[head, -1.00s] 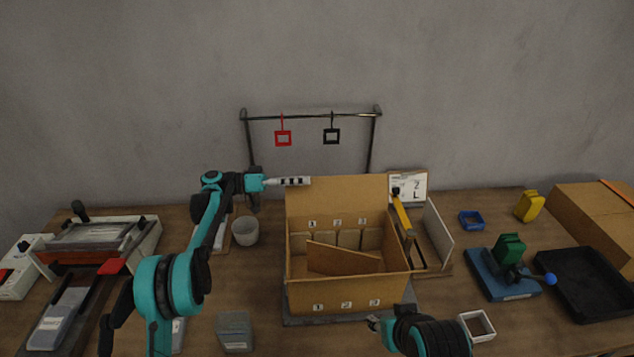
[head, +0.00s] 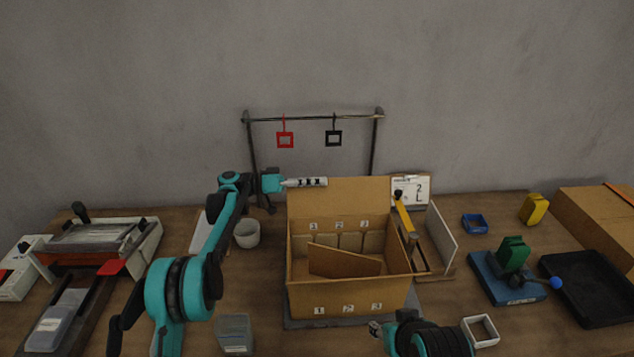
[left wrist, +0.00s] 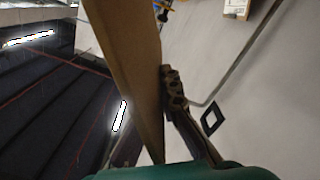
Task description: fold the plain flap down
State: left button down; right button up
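The cardboard box (head: 345,298) stands open in the middle of the table, with digits on its front wall. Its plain flap (head: 345,195) stands up at the back. My left gripper (head: 318,182) lies along the flap's top edge near its left corner, fingers slim and together. In the left wrist view the flap (left wrist: 128,60) runs edge-on through the middle, with a finger close beside it on the wall side. Whether they touch I cannot tell. My right gripper (head: 378,328) is low in front of the box; its finger opening is unclear.
A rail with a red frame (head: 285,139) and a black frame (head: 333,138) stands behind the box. A yellow-handled tool (head: 403,218) and a white panel (head: 441,238) are close on the right. A pale cup (head: 247,234) stands left of the box.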

pick_arm(q)
jog(key=shift+s+r+m+p, duration=0.35)
jog(key=shift+s+m, duration=0.2)
jog(key=shift+m, duration=0.15)
jog(key=shift+s+r+m+p, duration=0.3)
jog(key=shift+s+m, duration=0.25)
jog(key=shift+m, duration=0.15)
jog(key=s+m, duration=0.2)
jog(key=shift+s+r+m, duration=0.1)
jog(key=shift+r+m, duration=0.15)
jog(key=shift+m, duration=0.05)
jog(key=shift+s+p, duration=0.3)
jog(key=shift+s, duration=0.45)
